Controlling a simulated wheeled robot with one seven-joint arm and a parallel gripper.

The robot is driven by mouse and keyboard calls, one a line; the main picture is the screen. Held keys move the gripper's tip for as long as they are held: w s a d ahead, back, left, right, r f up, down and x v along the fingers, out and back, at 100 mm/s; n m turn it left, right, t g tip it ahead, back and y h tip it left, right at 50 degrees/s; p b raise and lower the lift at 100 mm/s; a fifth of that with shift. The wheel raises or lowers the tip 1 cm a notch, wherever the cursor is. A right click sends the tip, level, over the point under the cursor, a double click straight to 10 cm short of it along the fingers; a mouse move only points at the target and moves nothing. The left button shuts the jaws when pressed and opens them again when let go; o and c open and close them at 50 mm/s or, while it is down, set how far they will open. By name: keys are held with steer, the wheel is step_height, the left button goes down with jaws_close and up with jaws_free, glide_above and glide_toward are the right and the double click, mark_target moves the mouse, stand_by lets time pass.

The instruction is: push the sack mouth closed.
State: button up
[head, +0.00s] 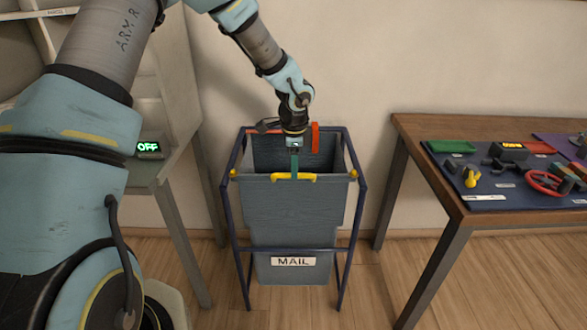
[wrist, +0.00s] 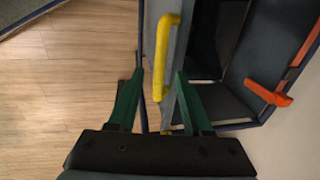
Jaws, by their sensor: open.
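The grey sack (head: 290,218) hangs in a dark blue frame, with a MAIL label low on its front. Its mouth is open and the dark inside shows. A yellow handle (head: 305,178) runs along the front rim; it also shows in the wrist view (wrist: 165,45). My gripper (head: 294,168) points down at the front rim beside the handle. In the wrist view its green fingers (wrist: 158,76) are apart, one on each side of the front rim and handle. I cannot tell whether either finger touches. An orange-red bar (head: 315,138) stands at the back rim; the wrist view shows it too (wrist: 283,88).
The frame (head: 341,250) stands on the wooden floor near the wall. A wooden table (head: 420,150) with a control board (head: 480,202) stands to the right. A grey desk (head: 150,172) with an OFF display (head: 148,147) is close on the left.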

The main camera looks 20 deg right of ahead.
steer(key=shift+w+d+f, duration=0.1)
steer(key=shift+w+f, duration=0.1)
steer(key=shift+f, duration=0.95)
jaws_close()
stand_by(0.6)
